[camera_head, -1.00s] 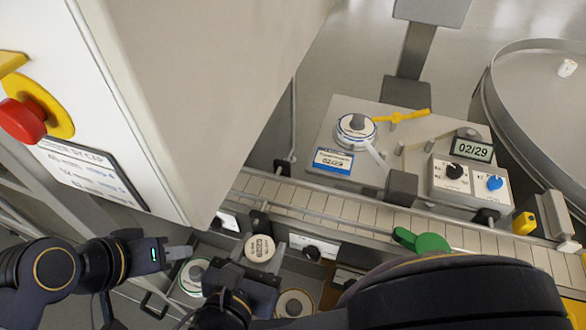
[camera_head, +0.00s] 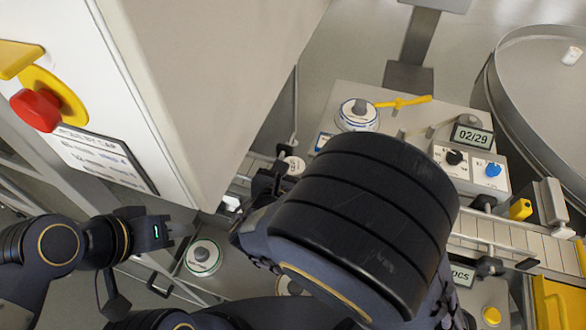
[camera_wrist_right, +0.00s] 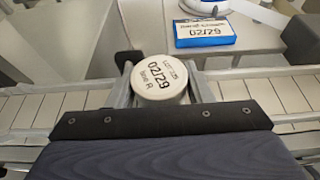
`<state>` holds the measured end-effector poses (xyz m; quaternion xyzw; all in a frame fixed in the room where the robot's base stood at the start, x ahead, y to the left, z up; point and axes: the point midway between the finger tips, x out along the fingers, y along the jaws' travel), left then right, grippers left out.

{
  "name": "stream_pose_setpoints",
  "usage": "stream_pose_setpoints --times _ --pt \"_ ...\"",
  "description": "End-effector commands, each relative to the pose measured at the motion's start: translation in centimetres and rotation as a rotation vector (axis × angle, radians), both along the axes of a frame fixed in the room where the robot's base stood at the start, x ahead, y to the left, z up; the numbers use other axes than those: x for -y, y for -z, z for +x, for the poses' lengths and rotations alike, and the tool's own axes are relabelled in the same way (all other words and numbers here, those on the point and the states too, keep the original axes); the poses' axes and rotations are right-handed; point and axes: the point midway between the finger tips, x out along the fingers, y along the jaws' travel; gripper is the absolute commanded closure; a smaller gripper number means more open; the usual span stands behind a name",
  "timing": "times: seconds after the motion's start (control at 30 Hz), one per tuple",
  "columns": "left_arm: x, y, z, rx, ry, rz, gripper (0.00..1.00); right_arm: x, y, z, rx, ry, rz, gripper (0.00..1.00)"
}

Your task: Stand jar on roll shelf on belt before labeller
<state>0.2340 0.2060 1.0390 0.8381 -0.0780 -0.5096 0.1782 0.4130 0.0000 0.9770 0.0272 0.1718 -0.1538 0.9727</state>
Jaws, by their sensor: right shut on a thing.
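The jar shows as a round white lid marked 02/29 (camera_wrist_right: 160,81) in the right wrist view. My right gripper (camera_wrist_right: 158,88) is shut on it, one finger on each side. The lid also shows in the head view (camera_head: 294,165), beside the machine's tall panel. The jar is over the pale slatted belt (camera_wrist_right: 257,93); its base is hidden, so I cannot tell whether it touches the belt. The labeller, with its white roll (camera_head: 357,114), stands behind the belt. My left gripper (camera_head: 178,236) is low at the left; its finger gap is unclear.
A control box with a blue knob (camera_head: 482,172) and a 02/29 display (camera_head: 472,139) sits behind the belt. A round table (camera_head: 525,105) is at the right. My right arm covers the belt's middle.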

Motion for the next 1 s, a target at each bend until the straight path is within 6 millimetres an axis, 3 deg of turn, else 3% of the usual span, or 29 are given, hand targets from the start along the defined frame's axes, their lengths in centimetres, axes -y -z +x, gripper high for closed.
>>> stream_pose_setpoints --times 0.57,0.6,0.73,1.0 --pt "0.0 0.8 0.0 0.000 0.000 0.000 0.64 0.0 1.7 0.0 0.001 0.001 0.002 0.82" --pt "0.0 0.7 0.0 0.000 0.000 0.000 0.64 0.0 1.6 0.0 0.001 0.000 0.002 0.51" --pt "0.0 0.6 0.0 0.000 0.000 0.000 0.64 0.0 1.5 0.0 0.001 0.001 0.002 0.34" --pt "0.0 0.6 0.0 0.000 0.000 0.000 0.64 0.0 1.5 0.0 0.001 0.001 0.002 0.32"
